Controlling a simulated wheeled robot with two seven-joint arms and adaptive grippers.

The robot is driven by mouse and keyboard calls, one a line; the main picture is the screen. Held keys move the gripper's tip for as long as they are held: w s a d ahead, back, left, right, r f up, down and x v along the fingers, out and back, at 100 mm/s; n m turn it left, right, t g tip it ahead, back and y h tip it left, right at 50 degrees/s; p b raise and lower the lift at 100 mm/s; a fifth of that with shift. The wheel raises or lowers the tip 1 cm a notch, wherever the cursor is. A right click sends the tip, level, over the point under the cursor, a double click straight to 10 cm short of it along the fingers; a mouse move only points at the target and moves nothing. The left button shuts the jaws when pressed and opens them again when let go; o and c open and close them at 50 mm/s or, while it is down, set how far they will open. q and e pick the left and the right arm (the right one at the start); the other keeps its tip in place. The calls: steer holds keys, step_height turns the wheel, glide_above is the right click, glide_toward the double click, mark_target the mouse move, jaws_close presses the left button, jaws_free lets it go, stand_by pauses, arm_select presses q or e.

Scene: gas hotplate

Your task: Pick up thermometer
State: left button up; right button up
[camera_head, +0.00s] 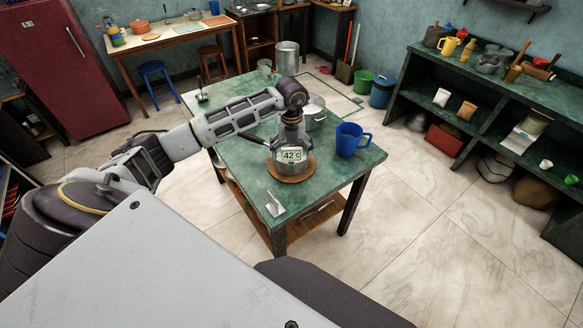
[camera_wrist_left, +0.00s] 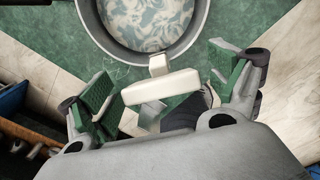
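The thermometer (camera_head: 291,155) has a pale display reading 42°C and faces my head camera. It is at the near side of a metal pot (camera_head: 290,168), which stands on a round wooden board (camera_head: 291,177) on the green table. In the left wrist view the thermometer (camera_wrist_left: 162,88) shows as a white body with a short stem at the rim of the pot (camera_wrist_left: 100,38). My left gripper (camera_head: 291,139) is over the pot. In the wrist view its green-padded fingers (camera_wrist_left: 166,92) are spread apart, one on each side of the thermometer. My right gripper is not in view.
A blue mug (camera_head: 353,140) stands right of the pot on the green table (camera_head: 340,176). Another metal pot (camera_head: 315,118) is behind it. A small pale stand-like object (camera_head: 274,206) lies near the table's front edge. Shelves (camera_head: 480,80) line the right wall.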

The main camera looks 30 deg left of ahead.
arm_select(q)
steer(key=c, duration=1)
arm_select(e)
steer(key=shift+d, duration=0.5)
arm_select(q)
steer(key=shift+r, duration=0.1)
